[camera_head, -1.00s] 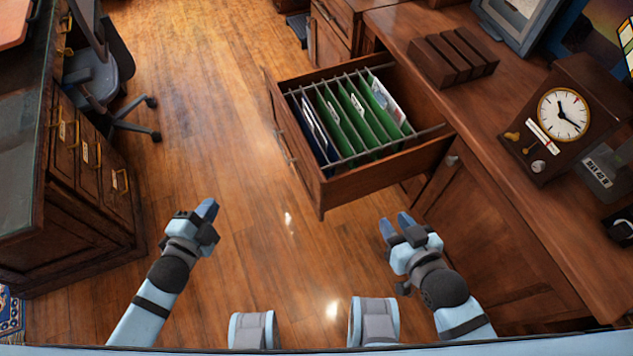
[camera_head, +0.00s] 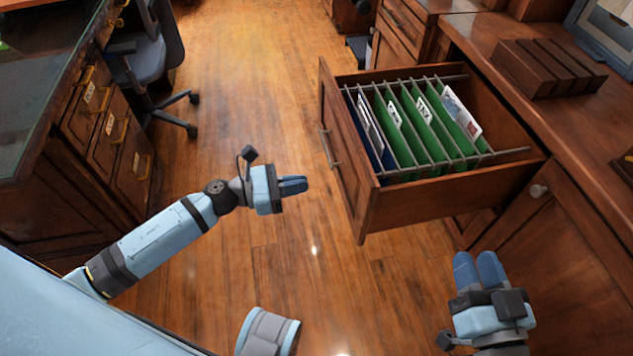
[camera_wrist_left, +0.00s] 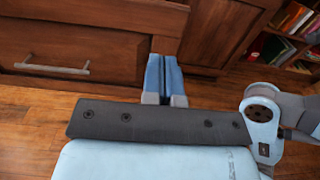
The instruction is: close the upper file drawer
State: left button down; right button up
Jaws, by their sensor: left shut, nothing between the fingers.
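The upper file drawer (camera_head: 345,165) is pulled out of the wooden desk, with green and blue hanging files (camera_head: 415,125) under metal rails. Its front panel and handle (camera_head: 334,150) face left. My left gripper (camera_head: 304,184) is shut and empty, pointing right towards the drawer front with a gap between. In the left wrist view, its fingertips (camera_wrist_left: 165,60) point at a wooden panel, with a bar handle (camera_wrist_left: 52,66) to their left. My right gripper (camera_head: 476,258) is below the drawer's near side, its two fingers together and empty.
A desk cabinet (camera_head: 540,240) with a round knob stands at right, its top carrying a dark slotted block (camera_head: 548,68). An office chair (camera_head: 150,70) and another desk with drawers (camera_head: 110,140) are at left. Open wood floor (camera_head: 260,80) lies between.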

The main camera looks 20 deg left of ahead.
aim_at(364, 172)
pick_arm(q)
jog(key=x, duration=1.2)
jog(key=shift+w, duration=0.1)
pick_arm(e)
jog(key=shift+a+r+y, duration=0.15)
jog(key=shift+r+y, duration=0.15)
jog(key=shift+r, duration=0.1)
pick_arm(q)
jog(key=shift+d+b, duration=0.1)
jog(key=shift+b, duration=0.2)
